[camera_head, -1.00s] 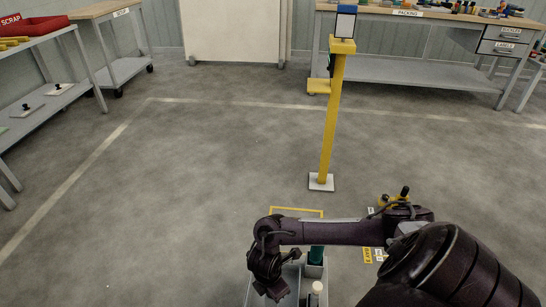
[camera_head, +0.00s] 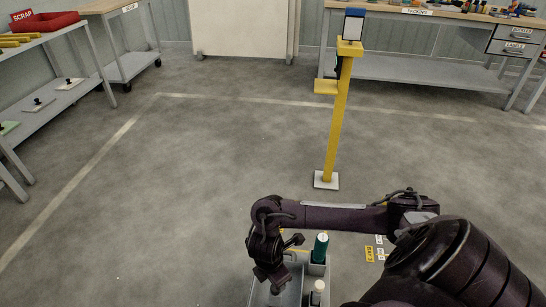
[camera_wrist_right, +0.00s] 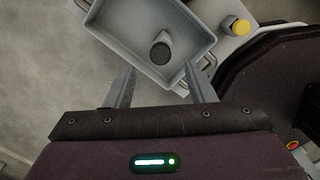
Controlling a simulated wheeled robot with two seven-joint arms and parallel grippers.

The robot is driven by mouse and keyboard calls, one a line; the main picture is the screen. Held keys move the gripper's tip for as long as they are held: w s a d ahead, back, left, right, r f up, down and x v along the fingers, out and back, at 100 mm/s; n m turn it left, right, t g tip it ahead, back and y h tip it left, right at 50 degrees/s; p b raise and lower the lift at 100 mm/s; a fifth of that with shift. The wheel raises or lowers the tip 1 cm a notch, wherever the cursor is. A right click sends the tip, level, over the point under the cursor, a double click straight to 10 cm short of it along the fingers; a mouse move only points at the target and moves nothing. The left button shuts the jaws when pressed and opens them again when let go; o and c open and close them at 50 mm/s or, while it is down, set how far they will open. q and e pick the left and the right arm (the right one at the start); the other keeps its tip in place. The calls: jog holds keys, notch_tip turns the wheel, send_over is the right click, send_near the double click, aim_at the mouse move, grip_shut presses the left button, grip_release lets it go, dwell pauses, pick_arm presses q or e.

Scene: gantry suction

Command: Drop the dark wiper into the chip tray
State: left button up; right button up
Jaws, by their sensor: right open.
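My right gripper (camera_wrist_right: 160,66) is open in the right wrist view, its two fingers apart with nothing gripped between them. Below it is a grey rectangular tray (camera_wrist_right: 100,18), which looks like the chip tray. A small piece with a dark round end (camera_wrist_right: 160,54) and a paler body is inside the tray, near its lower wall; it may be the dark wiper. In the head view, my right gripper (camera_head: 270,278) hangs over the grey tray (camera_head: 252,288) and hides much of it. The piece inside cannot be made out there. My left gripper is not in view.
A yellow post (camera_head: 338,130) stands ahead. A shelf table with a red scrap bin (camera_head: 50,21) is at left, the packing bench (camera_head: 400,77) behind. Open floor lies between.

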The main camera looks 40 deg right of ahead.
jog(key=w+a+m+t+y+p, duration=0.15)
jog(key=a+m+t+y, duration=0.35)
jog(key=a, duration=1.3)
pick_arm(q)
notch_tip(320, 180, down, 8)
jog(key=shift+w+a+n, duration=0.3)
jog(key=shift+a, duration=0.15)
pick_arm(e)
jog(key=s+d+f+m+g+h, duration=0.2)
jog(key=s+d+f+m+g, duration=0.1)
jog(key=s+d+m, duration=0.3)
jog(key=s+f+m, duration=0.1)
jog(key=s+m, duration=0.1)
jog(key=shift+s+d+f+m+h, duration=0.15)
jog(key=shift+d+f+m+h, duration=0.05)
jog(key=shift+f+m+h, duration=0.2)
